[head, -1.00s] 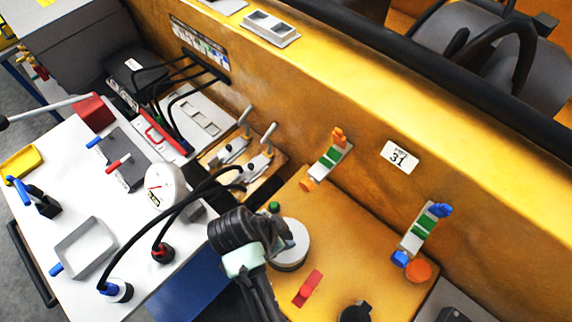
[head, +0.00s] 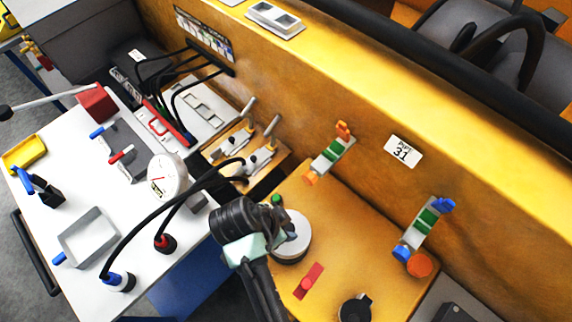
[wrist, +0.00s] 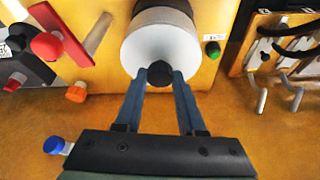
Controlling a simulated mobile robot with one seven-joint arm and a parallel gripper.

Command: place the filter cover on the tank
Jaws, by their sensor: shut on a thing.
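The filter cover (wrist: 152,48) is a pale round disc with a black knob in the middle. My gripper (wrist: 160,76) is shut on that knob, one blue-grey finger on each side. In the head view the cover (head: 295,247) shows as a pale round piece beside my dark gripper (head: 284,226), over the yellow tank top (head: 330,215). A darker grey band shows behind the cover in the wrist view. I cannot tell whether the cover touches the tank, and the opening is hidden.
A red handle (head: 308,281) and a black round cap (head: 355,308) are near the cover. A green knob (head: 277,200) sits behind it. Two green-and-white gauges (head: 333,152) (head: 425,222) line the yellow wall. A white bench (head: 75,205) with cables and a dial stands left.

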